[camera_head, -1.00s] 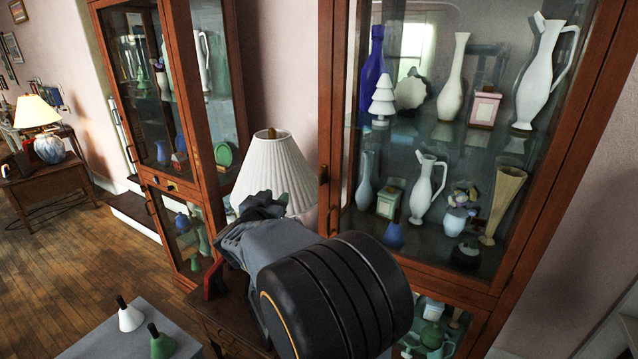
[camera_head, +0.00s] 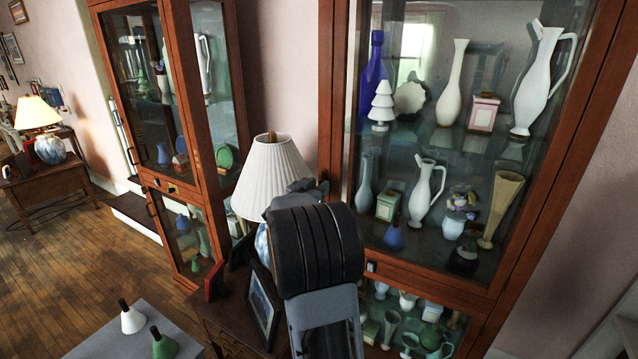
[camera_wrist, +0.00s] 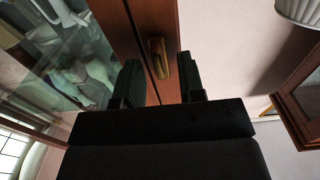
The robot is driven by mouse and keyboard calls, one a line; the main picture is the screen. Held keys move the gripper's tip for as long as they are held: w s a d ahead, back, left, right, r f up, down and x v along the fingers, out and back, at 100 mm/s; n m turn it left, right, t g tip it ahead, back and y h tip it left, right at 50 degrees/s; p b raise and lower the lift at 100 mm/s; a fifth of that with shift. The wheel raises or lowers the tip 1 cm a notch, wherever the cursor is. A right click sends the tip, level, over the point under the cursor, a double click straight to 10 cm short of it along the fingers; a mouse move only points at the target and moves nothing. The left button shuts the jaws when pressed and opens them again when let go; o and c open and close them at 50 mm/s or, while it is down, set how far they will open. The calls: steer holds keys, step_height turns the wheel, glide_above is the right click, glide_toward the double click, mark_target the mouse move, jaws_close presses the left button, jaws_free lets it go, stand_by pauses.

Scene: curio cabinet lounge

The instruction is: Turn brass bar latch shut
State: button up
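The brass bar latch (camera_wrist: 157,58) shows in the wrist view on the brown wooden frame of a glass-fronted cabinet. Its bar runs roughly along the frame edge. My gripper (camera_wrist: 159,78) is open, with one dark finger on each side of the latch in the picture. I cannot tell whether either finger touches it. In the head view my gripper (camera_head: 305,187) is at the left edge of the right cabinet (camera_head: 432,273), mostly hidden behind my black wrist. The latch is hidden there.
Vases and jugs stand behind the cabinet glass. A white pleated lamp (camera_head: 270,172) stands close left of my gripper, with a dark picture frame (camera_head: 262,305) below it. A second cabinet (camera_head: 205,130) stands further left. Green and white cones (camera_head: 162,345) stand on a grey surface.

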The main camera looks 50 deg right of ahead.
steer(key=shift+x, duration=0.75)
steer(key=shift+s, duration=0.1)
steer(key=shift+f, duration=0.1)
jaws_close()
